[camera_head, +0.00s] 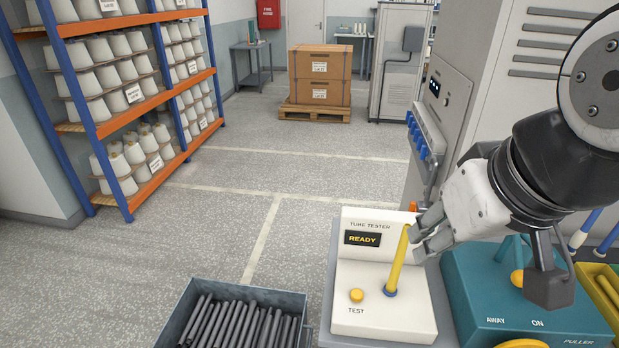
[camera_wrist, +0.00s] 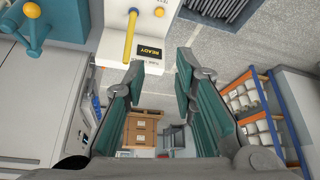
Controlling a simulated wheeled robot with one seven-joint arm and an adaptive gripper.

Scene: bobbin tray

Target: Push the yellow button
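The yellow button (camera_head: 356,295) is a small round button above the word TEST on the white tube tester (camera_head: 375,320). It also shows at the top of the wrist view (camera_wrist: 159,12). A yellow tube (camera_head: 398,258) stands tilted in a blue-ringed socket right of the button; the wrist view shows it too (camera_wrist: 129,36). The tester's display (camera_head: 362,239) reads READY. My gripper (camera_head: 420,240) is beside the tube's upper end, above and right of the button. In the wrist view its fingers (camera_wrist: 164,75) are apart with nothing between them. I cannot tell whether a finger touches the tube.
A teal puller box (camera_head: 480,265) with yellow controls stands right of the tester. A grey bin (camera_head: 188,304) of dark tubes is on the left. A grey machine cabinet (camera_head: 500,75) rises behind my arm. Bobbin shelves (camera_head: 155,90) and boxes (camera_head: 320,75) stand farther back.

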